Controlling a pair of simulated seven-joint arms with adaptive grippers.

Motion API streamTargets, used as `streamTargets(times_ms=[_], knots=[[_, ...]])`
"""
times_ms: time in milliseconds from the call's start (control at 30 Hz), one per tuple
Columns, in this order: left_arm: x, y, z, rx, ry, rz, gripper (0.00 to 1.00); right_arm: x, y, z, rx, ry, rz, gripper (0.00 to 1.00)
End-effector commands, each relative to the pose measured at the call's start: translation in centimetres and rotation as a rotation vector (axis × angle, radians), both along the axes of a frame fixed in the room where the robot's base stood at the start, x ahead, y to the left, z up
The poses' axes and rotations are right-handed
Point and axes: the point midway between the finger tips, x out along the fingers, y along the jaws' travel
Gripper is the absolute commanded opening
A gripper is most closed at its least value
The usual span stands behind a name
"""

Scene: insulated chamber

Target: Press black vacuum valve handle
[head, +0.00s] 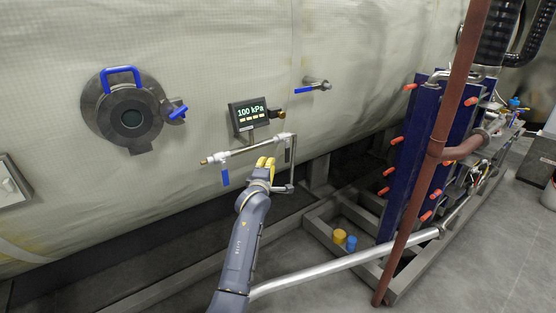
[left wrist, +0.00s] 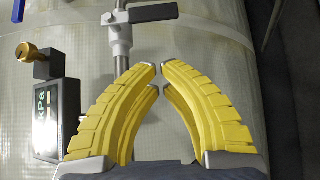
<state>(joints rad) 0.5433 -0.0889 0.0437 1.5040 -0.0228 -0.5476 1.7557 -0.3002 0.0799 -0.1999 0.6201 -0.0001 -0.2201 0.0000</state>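A thin silver pipe (head: 245,149) runs along the chamber wall below the gauge. A dark valve handle (head: 288,154) hangs down at its right end. In the left wrist view this dark handle (left wrist: 152,12) sticks out sideways from the pipe at the top. My left gripper (head: 265,162), with yellow fingers, is just below the pipe, left of the handle in the head view. Its fingertips (left wrist: 158,69) nearly meet, with a narrow gap and nothing between them. The handle lies beyond the fingertips, apart from them in the picture. My right gripper is not in view.
The gauge (head: 250,114) reads 100 kPa, with a brass knob (head: 281,115) beside it. A round port (head: 131,118) is at left. A brown pipe (head: 430,160) and blue exchanger (head: 400,170) stand right.

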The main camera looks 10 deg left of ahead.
Motion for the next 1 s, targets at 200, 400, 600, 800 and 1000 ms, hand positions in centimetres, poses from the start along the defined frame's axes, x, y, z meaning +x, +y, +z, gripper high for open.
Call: streamTargets(times_ms=[200,400,600,800,1000], knots=[[2.7,-0.7,0.0,-0.001,0.001,-0.001,0.00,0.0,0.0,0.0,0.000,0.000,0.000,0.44],[4.0,-1.9,0.0,0.000,0.001,0.000,0.00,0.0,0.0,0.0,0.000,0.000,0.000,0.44],[4.6,-2.5,0.0,0.000,0.000,0.000,0.00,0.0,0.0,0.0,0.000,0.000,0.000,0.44],[4.7,-2.6,0.0,-0.001,0.001,0.000,0.00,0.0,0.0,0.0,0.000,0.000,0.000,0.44],[4.7,-2.5,0.0,-0.001,0.000,0.000,0.00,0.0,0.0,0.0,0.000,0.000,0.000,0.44]])
